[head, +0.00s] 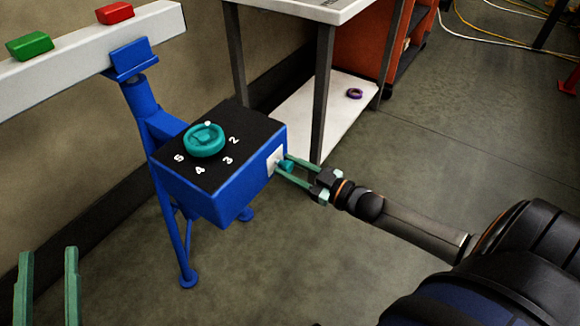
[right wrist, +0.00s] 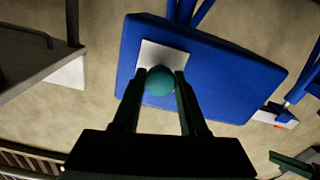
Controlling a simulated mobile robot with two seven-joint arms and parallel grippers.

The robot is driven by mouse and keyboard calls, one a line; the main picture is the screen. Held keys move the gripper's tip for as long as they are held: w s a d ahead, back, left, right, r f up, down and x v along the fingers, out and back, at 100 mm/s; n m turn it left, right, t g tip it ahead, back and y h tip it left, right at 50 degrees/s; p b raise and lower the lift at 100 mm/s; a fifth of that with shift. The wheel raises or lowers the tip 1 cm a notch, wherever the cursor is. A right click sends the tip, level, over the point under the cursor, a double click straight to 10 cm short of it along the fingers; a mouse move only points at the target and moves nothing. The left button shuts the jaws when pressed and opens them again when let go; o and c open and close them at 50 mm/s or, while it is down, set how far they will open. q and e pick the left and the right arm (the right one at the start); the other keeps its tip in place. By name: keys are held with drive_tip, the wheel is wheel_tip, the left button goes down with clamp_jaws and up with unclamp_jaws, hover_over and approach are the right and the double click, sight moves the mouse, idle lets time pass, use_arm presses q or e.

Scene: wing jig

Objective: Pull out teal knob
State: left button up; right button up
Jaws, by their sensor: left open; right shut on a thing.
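The teal knob (head: 286,166) sticks out from a white plate (head: 273,161) on the right side of the blue box (head: 231,187). My right gripper (head: 285,169) is shut on the knob, with one finger on each side of it. The right wrist view shows the round teal knob (right wrist: 160,80) between the fingertips, in front of the white plate (right wrist: 153,58). A larger teal dial (head: 205,140) sits on the box's black top, among white numbers. My left gripper (head: 46,285) is open and empty at the lower left, away from the box.
The box is on a blue stand (head: 180,235) under a white beam (head: 85,45) carrying a green block (head: 30,46) and a red block (head: 115,13). A table (head: 300,8) with a low white shelf (head: 325,115) stands behind.

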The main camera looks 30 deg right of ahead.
clamp_jaws()
idle(0.8)
